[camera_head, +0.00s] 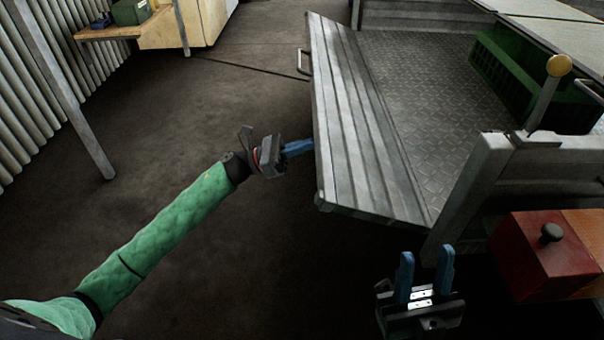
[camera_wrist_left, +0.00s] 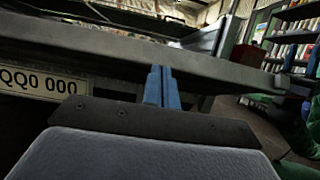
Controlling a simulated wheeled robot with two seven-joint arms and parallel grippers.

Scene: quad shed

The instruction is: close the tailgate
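The tailgate (camera_head: 345,120) is a grey ribbed metal panel, folded down and outward from the end of the trailer bed (camera_head: 425,95). A bar handle (camera_head: 303,62) sticks out at its far outer edge. My left gripper (camera_head: 312,146) is at the outer edge of the tailgate, its blue fingers together. In the left wrist view the closed fingers (camera_wrist_left: 161,72) overlap the tailgate's long edge (camera_wrist_left: 225,66); I cannot tell whether they touch it. My right gripper (camera_head: 427,253) is open and empty, in front of the trailer's near corner.
A lever with a yellow knob (camera_head: 559,66) stands by the near side rail. A green crate (camera_head: 490,62) is in the bed. A red box (camera_head: 545,255) is at the lower right. A bench (camera_head: 125,30) stands at the back left. The floor left of the tailgate is clear.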

